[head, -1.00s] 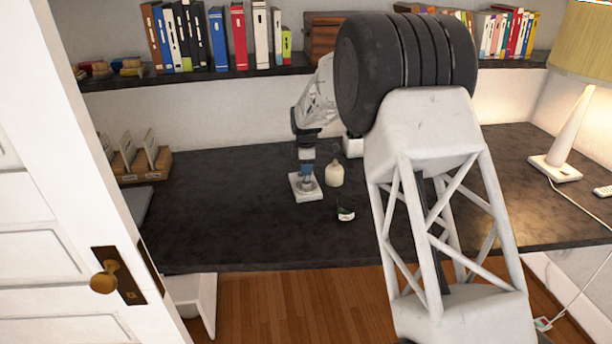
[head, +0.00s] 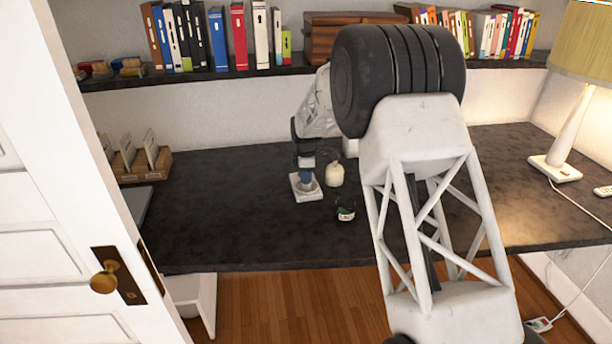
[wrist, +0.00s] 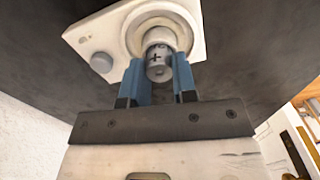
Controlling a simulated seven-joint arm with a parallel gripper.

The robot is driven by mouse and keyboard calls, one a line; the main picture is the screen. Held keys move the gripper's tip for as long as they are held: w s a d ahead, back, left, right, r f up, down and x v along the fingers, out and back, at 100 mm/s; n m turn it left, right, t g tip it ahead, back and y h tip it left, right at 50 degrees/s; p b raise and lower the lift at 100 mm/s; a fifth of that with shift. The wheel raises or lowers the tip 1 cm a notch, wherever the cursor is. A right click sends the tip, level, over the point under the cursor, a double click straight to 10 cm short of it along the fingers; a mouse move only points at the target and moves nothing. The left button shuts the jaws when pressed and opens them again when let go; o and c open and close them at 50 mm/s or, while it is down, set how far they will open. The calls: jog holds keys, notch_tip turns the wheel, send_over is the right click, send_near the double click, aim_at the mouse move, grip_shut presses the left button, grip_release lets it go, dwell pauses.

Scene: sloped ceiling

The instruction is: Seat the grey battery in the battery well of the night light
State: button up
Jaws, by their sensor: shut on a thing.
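The night light is a white square plate (wrist: 88,28) with a round raised ring and a grey round button in the wrist view. In the head view it lies on the dark desk (head: 294,190). My gripper (wrist: 158,72) has blue fingers and is shut on the grey battery (wrist: 157,56), which bears a plus mark. The battery is at the round well, its far end within the ring's outline. I cannot tell how deep it sits. In the head view my gripper (head: 305,179) is right over the night light, and the battery is hidden.
A cream bottle (head: 335,175) stands just right of the night light. A small dark round object (head: 345,210) with a green and white mark lies in front of it. A wooden card holder (head: 147,165) is at the left. The desk's front left is clear.

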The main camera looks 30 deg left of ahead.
jog(key=shift+f, duration=0.1)
jog(key=o, duration=0.9)
jog(key=shift+o, duration=0.2)
notch_tip(320, 180, up, 12)
dwell(0.4)
dwell(0.5)
